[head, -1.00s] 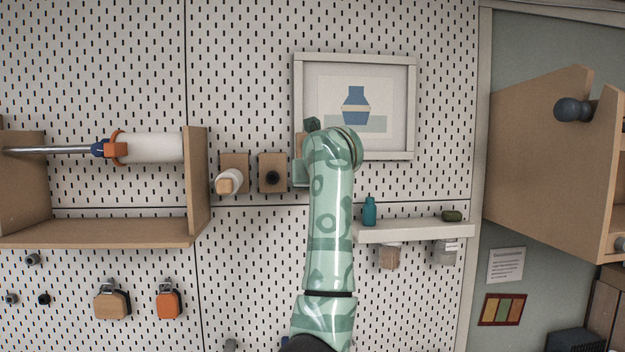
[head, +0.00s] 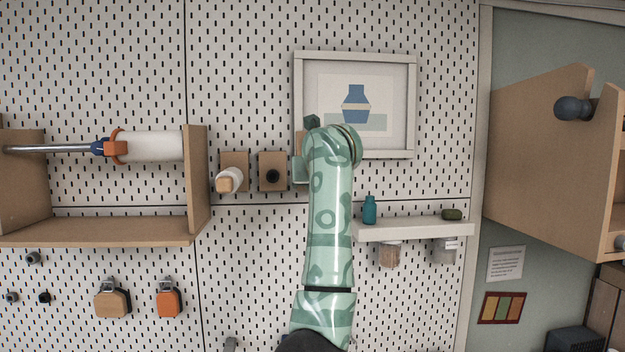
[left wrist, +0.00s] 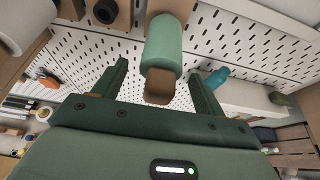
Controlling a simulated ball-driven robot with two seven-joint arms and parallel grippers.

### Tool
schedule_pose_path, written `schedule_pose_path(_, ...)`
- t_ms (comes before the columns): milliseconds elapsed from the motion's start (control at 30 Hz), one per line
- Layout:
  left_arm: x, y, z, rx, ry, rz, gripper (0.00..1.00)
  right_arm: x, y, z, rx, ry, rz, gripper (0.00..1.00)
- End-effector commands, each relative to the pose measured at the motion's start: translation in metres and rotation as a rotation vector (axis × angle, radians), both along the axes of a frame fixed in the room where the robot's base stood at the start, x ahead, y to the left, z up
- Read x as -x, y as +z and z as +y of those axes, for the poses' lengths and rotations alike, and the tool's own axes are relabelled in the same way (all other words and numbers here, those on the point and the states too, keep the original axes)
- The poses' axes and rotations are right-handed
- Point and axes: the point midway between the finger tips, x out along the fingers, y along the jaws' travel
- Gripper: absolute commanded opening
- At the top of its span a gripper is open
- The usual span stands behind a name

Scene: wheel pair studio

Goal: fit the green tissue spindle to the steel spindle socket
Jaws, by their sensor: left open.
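The green tissue spindle (left wrist: 163,45) is a green cylinder with a brown end, sticking out from a wooden block on the pegboard. In the head view my arm mostly hides it. My left gripper (left wrist: 158,69) is open, its two dark green fingers on either side of the spindle's brown end, with gaps visible. A steel rod (head: 50,149) with a blue and orange collar (head: 112,149) and a white roll (head: 155,147) spans the wooden holder at left. I cannot tell for sure which part is the steel spindle socket. My right gripper is not in view.
A white spindle (head: 229,181) and a wooden block with a dark round centre (head: 272,177) are left of my arm. A framed picture (head: 355,60) hangs behind it. A white shelf (head: 415,231) with a teal bottle (head: 370,209) is at right.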

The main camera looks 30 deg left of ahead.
Motion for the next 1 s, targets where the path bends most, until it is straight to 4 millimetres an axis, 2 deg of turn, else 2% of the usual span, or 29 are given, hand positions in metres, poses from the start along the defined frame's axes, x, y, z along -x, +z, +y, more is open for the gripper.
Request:
schedule_pose_path(167, 0.022, 0.010, -0.020, 0.002, -0.003, -0.007, 0.71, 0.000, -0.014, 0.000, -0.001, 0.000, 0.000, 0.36)
schedule_pose_path(400, 0.069, 0.035, -0.060, 0.001, -0.004, -0.006, 0.71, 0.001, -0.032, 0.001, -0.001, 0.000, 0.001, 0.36)
schedule_pose_path(600, 0.099, 0.052, -0.084, 0.001, -0.002, -0.003, 0.71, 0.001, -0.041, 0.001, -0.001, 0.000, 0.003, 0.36)
schedule_pose_path(800, 0.111, 0.060, -0.094, 0.000, 0.000, -0.001, 0.71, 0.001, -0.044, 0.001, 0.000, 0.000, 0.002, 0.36)
schedule_pose_path(1000, 0.112, 0.061, -0.095, -0.001, 0.000, -0.001, 0.71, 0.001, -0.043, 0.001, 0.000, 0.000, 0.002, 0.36)
